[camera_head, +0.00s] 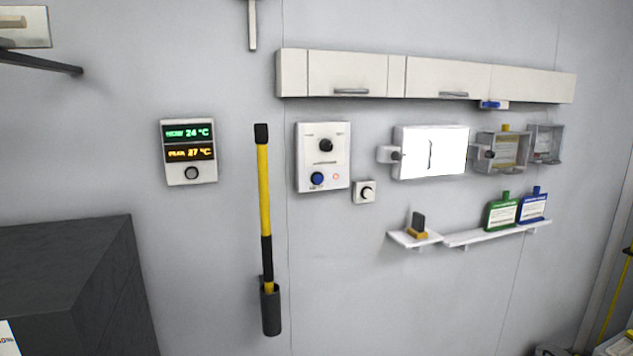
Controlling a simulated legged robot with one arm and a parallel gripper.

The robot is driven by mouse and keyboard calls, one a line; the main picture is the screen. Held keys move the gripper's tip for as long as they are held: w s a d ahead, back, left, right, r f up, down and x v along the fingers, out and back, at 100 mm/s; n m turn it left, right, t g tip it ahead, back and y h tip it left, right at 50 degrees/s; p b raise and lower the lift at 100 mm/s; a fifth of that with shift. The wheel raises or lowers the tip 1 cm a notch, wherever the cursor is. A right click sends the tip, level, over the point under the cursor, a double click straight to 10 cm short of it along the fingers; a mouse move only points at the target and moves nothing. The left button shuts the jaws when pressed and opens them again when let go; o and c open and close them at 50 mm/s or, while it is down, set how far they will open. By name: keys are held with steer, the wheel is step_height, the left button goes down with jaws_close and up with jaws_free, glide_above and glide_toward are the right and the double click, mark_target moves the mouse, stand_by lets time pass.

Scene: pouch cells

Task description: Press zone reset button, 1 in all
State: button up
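A white control panel (309,159) hangs on the wall near the middle of the view. It has a black knob (326,145) at the top and a round blue button (317,179) at the lower left. The printed labels are too small to read, so I cannot tell which control is marked zone reset. A temperature display (188,135) to the left reads 24 °C in green and 27 °C in orange, with a round grey button (191,173) below. My gripper is not in view.
A yellow and black pole (265,190) stands in a black wall holder between display and panel. A small white box with a knob (366,192) is right of the panel. A dark cabinet (65,255) fills the lower left.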

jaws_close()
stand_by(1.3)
